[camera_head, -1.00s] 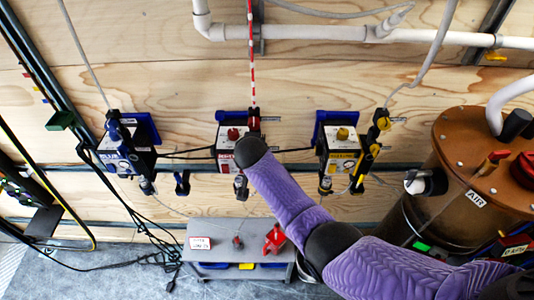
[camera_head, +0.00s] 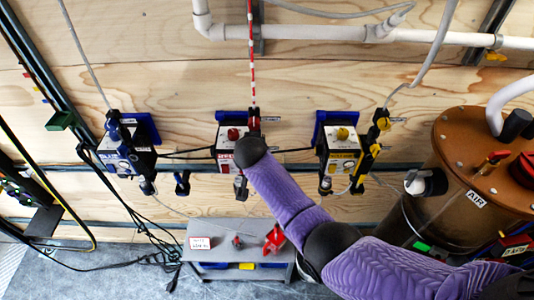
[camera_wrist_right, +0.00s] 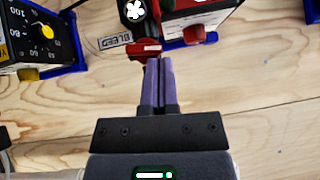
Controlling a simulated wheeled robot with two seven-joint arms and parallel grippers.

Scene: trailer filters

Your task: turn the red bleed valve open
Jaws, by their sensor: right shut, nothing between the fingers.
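The red bleed valve's flat red handle (camera_wrist_right: 143,48) is at the upper middle of the right wrist view, next to a "BLEED" label (camera_wrist_right: 115,41). My right gripper (camera_wrist_right: 157,64) is shut with nothing between its purple fingers. Its tips are right at the handle's lower right edge; I cannot tell whether they touch it. In the head view my right arm (camera_head: 290,200) reaches up to the middle, red-marked unit (camera_head: 225,137). The arm hides my right gripper and part of that unit there. My left gripper is not in view.
A blue-marked unit (camera_head: 113,155) is to the left and a yellow-marked unit (camera_head: 341,143) to the right on the plywood wall. A brown tank (camera_head: 455,140) stands at the right. A grey bench (camera_head: 215,252) sits below with a red part (camera_head: 274,239) on it.

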